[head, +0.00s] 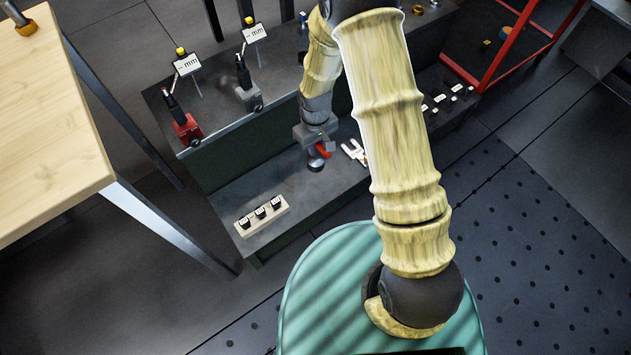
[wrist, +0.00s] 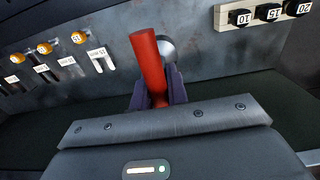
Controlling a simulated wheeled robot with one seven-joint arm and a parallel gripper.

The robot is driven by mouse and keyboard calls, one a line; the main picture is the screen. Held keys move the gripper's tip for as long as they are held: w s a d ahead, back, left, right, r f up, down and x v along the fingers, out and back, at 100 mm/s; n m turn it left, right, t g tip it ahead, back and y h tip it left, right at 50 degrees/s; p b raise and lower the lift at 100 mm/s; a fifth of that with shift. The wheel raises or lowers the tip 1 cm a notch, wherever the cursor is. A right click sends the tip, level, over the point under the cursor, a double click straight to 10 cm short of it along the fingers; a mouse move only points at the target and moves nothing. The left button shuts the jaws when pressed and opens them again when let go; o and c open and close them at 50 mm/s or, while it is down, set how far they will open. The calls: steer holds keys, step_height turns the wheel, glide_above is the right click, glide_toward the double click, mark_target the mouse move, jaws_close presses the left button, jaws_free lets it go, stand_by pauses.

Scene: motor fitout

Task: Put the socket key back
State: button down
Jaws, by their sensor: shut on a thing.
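My gripper (wrist: 157,92) is shut on a red cylindrical handle, apparently the socket key (wrist: 147,58), which stands up between the dark fingers in the wrist view. A round grey metal part shows just behind the handle; the rest of the tool is hidden by the fingers. In the head view my gripper (head: 316,142) is over the lower shelf of the dark bench, with a bit of red (head: 323,150) showing beside it. A pale holder (head: 281,204) with three black sockets (head: 261,212) lies to its left on that shelf. The sockets also show top right in the wrist view (wrist: 268,14).
Pale fork-shaped pieces (head: 355,153) lie just right of my gripper. Labelled tags with orange knobs (wrist: 45,48) show at left in the wrist view. Two labelled stands, one with a red base (head: 187,130), are on the upper bench. A wooden table (head: 50,140) is at left.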

mark_target(316, 159)
steer(key=shift+f+b, duration=1.2)
steer(key=shift+f, duration=1.25)
steer(key=shift+f, duration=0.1)
steer(key=shift+f+b, duration=1.25)
steer(key=shift+f, duration=1.15)
steer(key=shift+f, duration=0.1)
steer(key=c, duration=1.4)
jaws_free()
steer(key=shift+o, duration=0.2)
